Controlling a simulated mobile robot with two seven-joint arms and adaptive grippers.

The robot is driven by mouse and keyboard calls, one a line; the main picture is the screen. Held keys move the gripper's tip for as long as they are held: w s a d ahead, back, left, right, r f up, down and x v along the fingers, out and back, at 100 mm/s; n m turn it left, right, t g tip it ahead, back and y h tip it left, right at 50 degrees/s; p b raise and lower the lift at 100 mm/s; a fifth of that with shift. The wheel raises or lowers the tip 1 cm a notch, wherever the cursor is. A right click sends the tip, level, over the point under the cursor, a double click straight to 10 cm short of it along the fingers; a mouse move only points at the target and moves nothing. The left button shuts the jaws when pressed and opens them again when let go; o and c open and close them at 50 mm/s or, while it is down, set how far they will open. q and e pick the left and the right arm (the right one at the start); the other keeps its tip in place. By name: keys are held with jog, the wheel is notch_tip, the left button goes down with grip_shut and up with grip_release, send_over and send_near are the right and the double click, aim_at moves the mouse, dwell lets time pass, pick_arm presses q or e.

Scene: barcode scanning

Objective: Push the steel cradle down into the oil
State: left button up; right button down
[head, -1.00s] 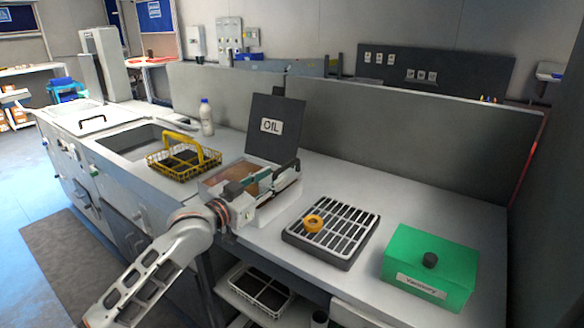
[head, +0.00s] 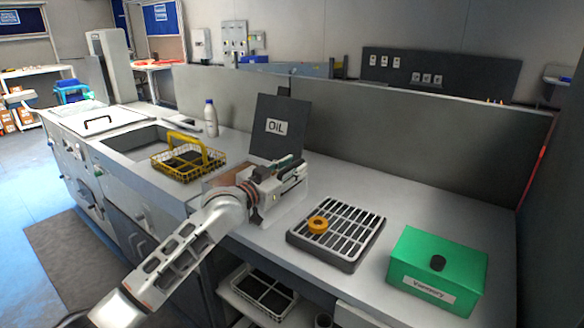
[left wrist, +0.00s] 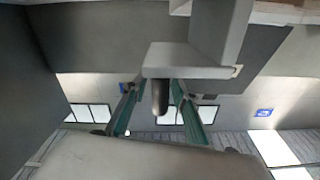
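The oil bath stands on the counter, with its dark lid (head: 279,128) raised and marked OIL. Brown oil or bath interior (head: 221,176) shows just left of my gripper. My left gripper (head: 292,163) is over the bath's right side, hiding much of it. In the left wrist view its two green fingers (left wrist: 158,98) stand apart, with a dark rounded post (left wrist: 160,96) between them and gaps at the sides. A grey angled metal piece (left wrist: 190,60) is just above the post; I cannot tell if it is the steel cradle. The cradle is not clearly seen in the head view.
A yellow-handled wire basket (head: 187,162) sits by the sink, a white bottle (head: 211,118) behind it. A slatted tray (head: 352,233) with an orange ring (head: 317,225) and a green box (head: 437,268) stand to the right. Bare counter lies between bath and tray.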

pick_arm(q)
grip_shut()
jog(key=shift+f+b, duration=0.35)
jog(key=shift+f, duration=1)
grip_release()
jog(key=shift+r, duration=0.1)
jog(key=shift+s, duration=0.1)
jog(key=v, duration=1.2)
